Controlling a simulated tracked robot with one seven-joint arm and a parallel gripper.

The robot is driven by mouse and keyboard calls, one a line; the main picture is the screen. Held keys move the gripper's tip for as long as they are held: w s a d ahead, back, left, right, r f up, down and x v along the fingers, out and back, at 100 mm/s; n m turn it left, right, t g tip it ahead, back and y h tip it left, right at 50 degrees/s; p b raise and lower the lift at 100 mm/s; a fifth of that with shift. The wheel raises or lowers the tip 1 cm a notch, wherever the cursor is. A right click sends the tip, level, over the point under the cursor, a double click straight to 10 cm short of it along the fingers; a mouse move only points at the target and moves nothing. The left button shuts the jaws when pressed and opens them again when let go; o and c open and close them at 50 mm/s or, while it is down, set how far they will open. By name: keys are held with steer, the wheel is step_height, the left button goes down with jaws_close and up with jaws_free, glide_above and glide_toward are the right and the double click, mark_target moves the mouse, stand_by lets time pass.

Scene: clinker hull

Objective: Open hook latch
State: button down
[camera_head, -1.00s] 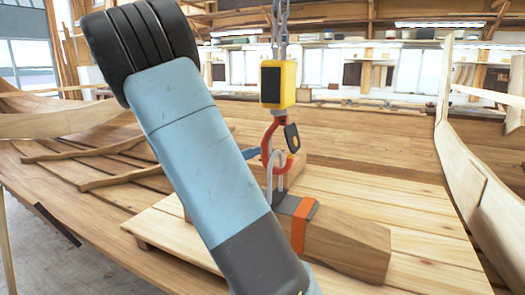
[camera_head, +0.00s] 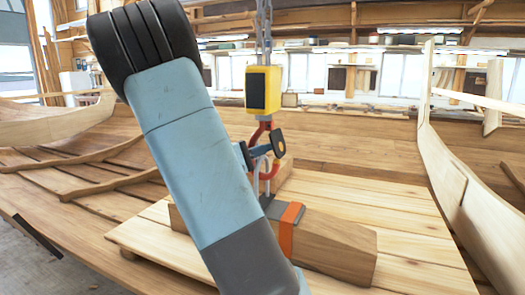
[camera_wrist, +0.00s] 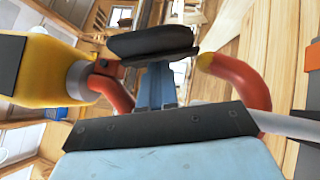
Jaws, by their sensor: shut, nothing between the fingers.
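The red hook (camera_head: 258,134) hangs under a yellow hoist block (camera_head: 262,88). In the wrist view the hook (camera_wrist: 253,84) has a yellow tip and curves round my fingers. The dark latch (camera_head: 279,143) has a yellow-orange mark; in the wrist view the latch (camera_wrist: 150,40) lies across the ends of my fingers. My gripper (camera_head: 264,151) is shut and reaches into the hook's opening. Its blue fingers (camera_wrist: 158,85) appear to meet the latch, but contact is not clear. A pale metal loop (camera_head: 257,183) passes through the hook's bowl.
Below, a wooden beam (camera_head: 340,248) with an orange strap (camera_head: 289,228) and a grey fitting rests on a plank platform (camera_head: 405,245). Hull planking (camera_head: 60,180) lies left, and an upright frame (camera_head: 445,165) stands right. A chain (camera_head: 264,25) rises above the block.

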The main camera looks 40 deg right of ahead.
steer(key=shift+s, duration=0.1)
steer(key=shift+s+d+f+n+h, duration=0.1)
steer(key=shift+s+d+n+h, duration=0.25)
steer(key=shift+s+n+h, duration=0.3)
steer(key=shift+s+d, duration=0.1)
steer(key=shift+s+d+n+t+h, duration=0.15)
steer(key=shift+n+h, duration=0.1)
steer(key=shift+n, duration=0.2)
steer(key=shift+s+n+t+h, duration=0.1)
steer(key=shift+n+t+h, duration=0.1)
steer(key=shift+n, duration=0.2)
